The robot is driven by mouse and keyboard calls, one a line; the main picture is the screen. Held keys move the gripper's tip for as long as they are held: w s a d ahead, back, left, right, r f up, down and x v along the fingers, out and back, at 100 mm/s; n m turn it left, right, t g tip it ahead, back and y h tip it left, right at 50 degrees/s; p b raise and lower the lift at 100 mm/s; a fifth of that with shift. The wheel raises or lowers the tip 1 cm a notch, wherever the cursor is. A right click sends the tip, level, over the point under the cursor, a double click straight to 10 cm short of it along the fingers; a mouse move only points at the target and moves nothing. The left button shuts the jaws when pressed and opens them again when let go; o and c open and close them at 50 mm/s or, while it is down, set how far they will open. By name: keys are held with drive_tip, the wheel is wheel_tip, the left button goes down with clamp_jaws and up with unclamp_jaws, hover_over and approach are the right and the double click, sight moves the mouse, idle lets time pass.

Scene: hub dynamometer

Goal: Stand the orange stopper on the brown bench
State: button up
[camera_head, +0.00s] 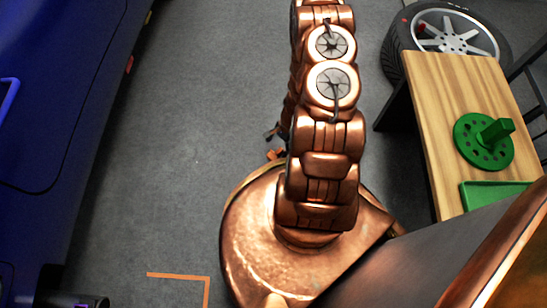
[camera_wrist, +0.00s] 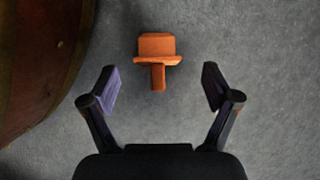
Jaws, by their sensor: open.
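The orange stopper (camera_wrist: 156,46) is on the grey floor in the wrist view, with a wide block-like head, a flange and a narrow stem pointing towards my gripper. It seems to lie on its side. My gripper (camera_wrist: 160,84) is open and empty; the stopper is ahead of the fingertips, roughly centred between them and apart from both. In the head view a small orange bit of the stopper (camera_head: 275,154) shows beside my arm, the rest hidden. The brown bench (camera_head: 432,105) with its wooden top stands at the right.
A green disc with holes and an upright block (camera_head: 484,142) and a green tray (camera_head: 490,193) occupy the bench's right and near parts; its far left top is bare. A wheel (camera_head: 450,35) lies behind the bench. A blue car (camera_head: 60,100) stands left.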

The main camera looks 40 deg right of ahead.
sight(275, 153)
drive_tip(key=shift+s+b+x, duration=0.2)
drive_tip(key=shift+b+x, duration=1.25)
drive_tip(key=shift+x, duration=1.65)
drive_tip(key=c, duration=1.4)
wheel_tip(275, 153, up, 9)
drive_tip(key=p, duration=0.3)
drive_tip(key=shift+w+f, duration=0.1)
drive_tip(key=shift+f, duration=0.05)
drive_tip(key=shift+c, duration=0.2)
drive_tip(key=shift+r+p, duration=0.4)
drive_tip(key=shift+r, duration=0.25)
